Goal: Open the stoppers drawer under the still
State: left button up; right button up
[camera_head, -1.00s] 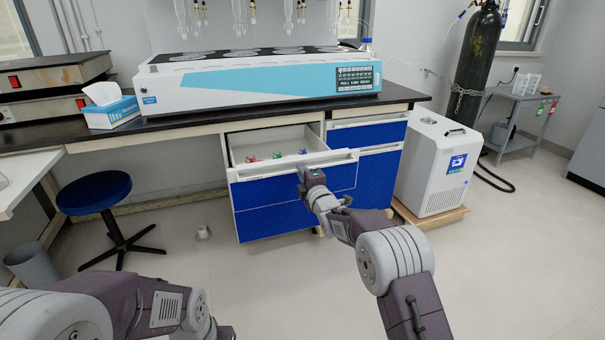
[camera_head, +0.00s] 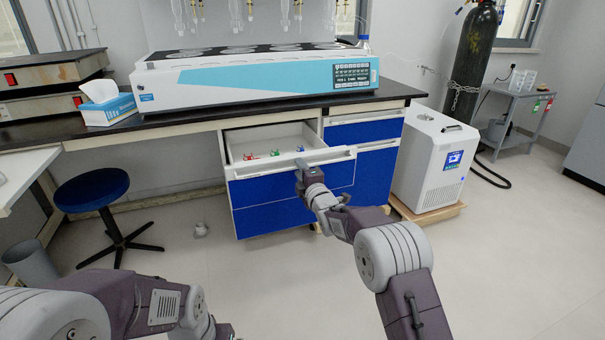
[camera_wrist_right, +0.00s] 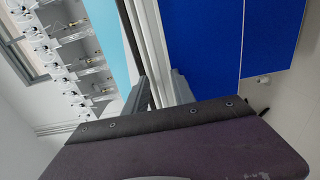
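The stoppers drawer (camera_head: 262,169) stands pulled out under the still (camera_head: 255,73), a white and light-blue bench unit with a dark top. Red (camera_head: 249,156), green (camera_head: 275,153) and blue (camera_head: 300,149) stoppers show inside it. My right gripper (camera_head: 301,164) is at the drawer's white front lip. In the right wrist view its two fingers (camera_wrist_right: 158,90) stand apart on either side of the white lip (camera_wrist_right: 150,40), with the blue front beside it. The fingers look open; their contact with the lip is hard to make out. My left arm is at lower left, its gripper out of frame.
A blue stool (camera_head: 92,190) stands left of the cabinet. A white chiller (camera_head: 432,165) on a wooden base stands close on its right. A tissue box (camera_head: 108,107) sits on the bench. Open floor lies in front of the drawer.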

jog(key=p+v, duration=0.1)
jog(key=v, duration=0.8)
jog(key=shift+p, duration=0.4)
jog(key=shift+w+r, duration=0.1)
jog(key=s+d+r+m+t+h+p, duration=0.1)
jog(key=s+d+r+p, duration=0.1)
jog(key=d+r, duration=0.5)
jog(key=s+d+m+g+h, duration=0.2)
jog(key=s+m, duration=0.1)
jog(key=s, duration=0.1)
jog(key=s+d+f+m+g+h, duration=0.1)
jog(key=s+d+f+m+g, duration=0.1)
jog(key=s+f+m+g, duration=0.85)
jog(key=s+d+f+m+g+h, duration=0.1)
jog(key=s+d+f+m+g, duration=0.4)
jog(key=s+f, duration=1)
jog(key=s+a+r+m+p, duration=0.1)
jog(key=s+r+p, duration=0.1)
jog(key=r+p, duration=1.7)
jog(key=s+a+r+m+p, duration=0.1)
jog(key=s+r+p, duration=0.2)
jog(key=r+p, duration=1.6)
notch_tip(320, 180, up, 3)
jog(key=shift+r+p, duration=0.25)
jog(key=shift+p, duration=0.1)
